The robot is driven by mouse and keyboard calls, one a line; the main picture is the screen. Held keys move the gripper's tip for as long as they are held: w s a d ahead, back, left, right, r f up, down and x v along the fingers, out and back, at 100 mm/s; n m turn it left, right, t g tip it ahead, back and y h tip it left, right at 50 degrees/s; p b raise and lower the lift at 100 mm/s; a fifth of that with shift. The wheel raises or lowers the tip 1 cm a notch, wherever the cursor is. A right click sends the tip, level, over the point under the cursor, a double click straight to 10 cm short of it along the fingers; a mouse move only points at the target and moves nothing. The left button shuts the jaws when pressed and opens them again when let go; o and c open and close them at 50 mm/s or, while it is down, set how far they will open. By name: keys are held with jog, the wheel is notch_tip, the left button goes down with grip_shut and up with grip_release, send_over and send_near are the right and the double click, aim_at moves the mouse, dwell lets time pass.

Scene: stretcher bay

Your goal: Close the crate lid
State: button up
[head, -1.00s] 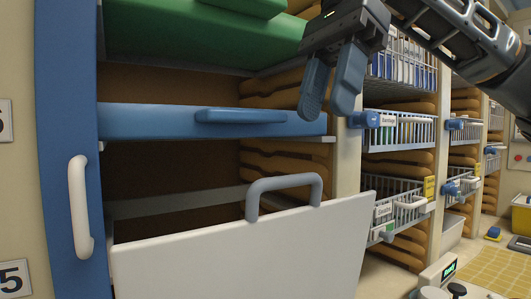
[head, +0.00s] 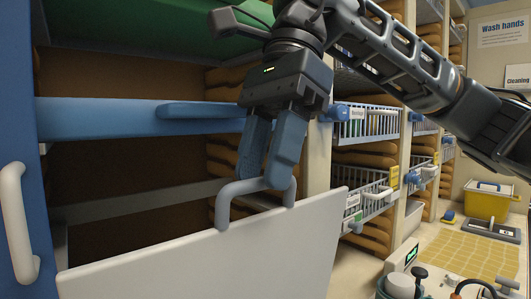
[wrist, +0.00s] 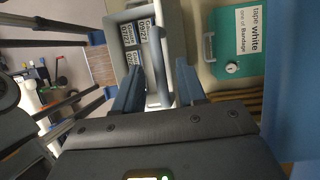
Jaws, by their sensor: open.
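A white panel (head: 220,255) with a grey bar handle (head: 240,187) along its top edge stands in front of a blue-framed shelf bay. I cannot tell for sure that it is the crate lid. My gripper (head: 264,174) is open, pointing down, with its blue fingertips at the handle. The fingers partly overlap the handle, so contact is unclear. In the wrist view my gripper (wrist: 158,78) is open above a light container (wrist: 114,24) holding packets (wrist: 138,45) labelled Gauze. The lower part of the panel is out of frame.
A blue rail (head: 110,117) crosses the bay behind my gripper. Wire baskets (head: 365,125) hang on shelves to the right. A counter holds a yellow mat (head: 470,255) and a yellow bin (head: 487,203). A teal box (wrist: 238,45) shows in the wrist view.

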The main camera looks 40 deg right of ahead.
grip_shut()
dwell(0.3)
dwell(0.4)
